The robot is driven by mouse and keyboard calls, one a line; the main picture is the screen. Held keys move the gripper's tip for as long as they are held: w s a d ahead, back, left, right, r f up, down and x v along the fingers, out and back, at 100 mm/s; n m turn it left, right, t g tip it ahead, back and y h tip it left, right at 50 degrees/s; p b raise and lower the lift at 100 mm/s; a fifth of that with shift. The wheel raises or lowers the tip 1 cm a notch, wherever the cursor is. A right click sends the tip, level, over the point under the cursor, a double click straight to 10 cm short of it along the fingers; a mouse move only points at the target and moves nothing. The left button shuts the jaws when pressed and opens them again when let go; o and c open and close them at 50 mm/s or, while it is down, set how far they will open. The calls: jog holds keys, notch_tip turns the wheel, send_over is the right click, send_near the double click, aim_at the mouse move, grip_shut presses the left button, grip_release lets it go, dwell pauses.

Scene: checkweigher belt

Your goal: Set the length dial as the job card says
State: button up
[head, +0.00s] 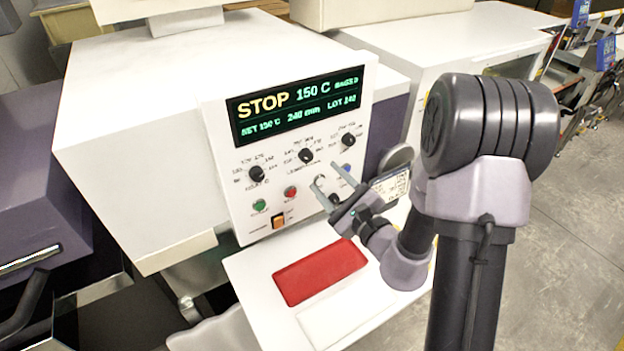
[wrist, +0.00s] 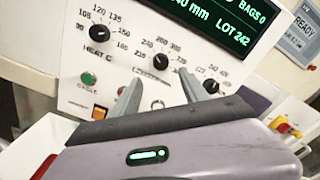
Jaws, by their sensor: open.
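The length dial (head: 305,155) appears to be the middle of three black knobs on the white control panel. In the wrist view this middle knob (wrist: 161,62) is just beyond and between my fingertips; the label under it is partly covered. I cannot tell its exact setting. My gripper (head: 324,176) is open and empty, with its fingers pointing at the panel below the knob; it also shows in the wrist view (wrist: 158,82). The display (head: 297,103) reads STOP, 150 C, 240 mm, LOT 242. A printed card (head: 390,186) stands partly behind my arm; its text is too small to read.
The heat knob (head: 257,174) is at left, another knob (head: 348,140) at right. Green (head: 260,205) and red (head: 291,192) buttons and an orange switch (head: 279,221) sit below. A red pad (head: 320,271) lies on the white shelf under the panel.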

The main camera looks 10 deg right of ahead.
aim_at(309, 159)
jog(key=x, duration=0.2)
jog(key=p+x, duration=0.1)
jog(key=x, duration=0.4)
jog(key=shift+w+r, duration=0.15)
jog(key=shift+r, duration=0.1)
jog(key=shift+c, duration=0.2)
grip_shut()
